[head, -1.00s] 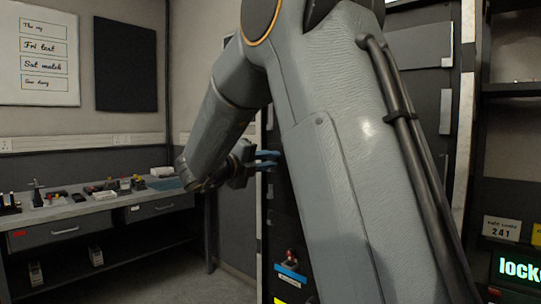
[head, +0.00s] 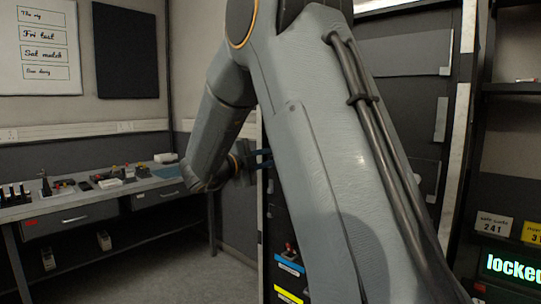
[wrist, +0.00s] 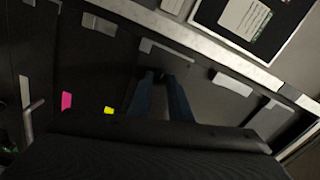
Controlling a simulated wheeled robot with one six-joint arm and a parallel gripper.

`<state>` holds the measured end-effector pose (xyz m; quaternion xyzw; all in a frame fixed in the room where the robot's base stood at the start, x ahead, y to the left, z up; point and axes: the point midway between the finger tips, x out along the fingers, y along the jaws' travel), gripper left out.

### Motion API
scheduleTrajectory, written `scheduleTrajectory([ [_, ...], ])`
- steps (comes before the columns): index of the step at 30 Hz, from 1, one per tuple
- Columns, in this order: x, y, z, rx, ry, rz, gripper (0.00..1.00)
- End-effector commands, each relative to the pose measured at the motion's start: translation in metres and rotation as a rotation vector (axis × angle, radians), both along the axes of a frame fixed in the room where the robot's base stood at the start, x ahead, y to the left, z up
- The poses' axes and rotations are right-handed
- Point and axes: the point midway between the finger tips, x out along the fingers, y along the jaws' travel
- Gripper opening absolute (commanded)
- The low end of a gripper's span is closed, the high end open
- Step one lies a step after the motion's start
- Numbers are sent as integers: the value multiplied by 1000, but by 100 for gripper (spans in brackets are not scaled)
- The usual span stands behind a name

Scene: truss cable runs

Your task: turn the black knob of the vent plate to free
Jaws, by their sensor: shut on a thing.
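My gripper (wrist: 159,76) shows its two blue fingers reaching away from the wrist camera onto a dark panel face. The fingertips are close together on a small dark thing between them, which looks like the black knob (wrist: 160,82). Its pointer and turn angle cannot be made out. In the head view my gripper (head: 265,158) is at the left edge of the dark rack, its fingers partly hidden by my arm. The vent plate's outline and markings cannot be told apart from the dark panel in the wrist view, and my arm covers that area in the head view.
My large arm link covers most of the rack in the head view. A lit display (head: 511,267) reads "locked" at the right. Below my gripper is a red-tipped switch (head: 290,247) above a blue label. A workbench (head: 70,208) with small items stands left.

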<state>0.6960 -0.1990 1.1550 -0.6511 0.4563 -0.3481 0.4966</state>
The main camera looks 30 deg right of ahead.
Motion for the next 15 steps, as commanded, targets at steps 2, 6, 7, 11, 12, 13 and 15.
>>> scheduleTrajectory([
  [2,0,0,0,-2,8,1,0],
  [6,0,0,0,-4,10,1,0],
  [7,0,0,0,-4,11,1,0],
  [11,0,0,0,-4,10,1,0],
  [12,0,0,0,-4,10,1,0],
  [13,0,0,0,-4,10,1,0],
  [15,0,0,0,-4,10,1,26],
])
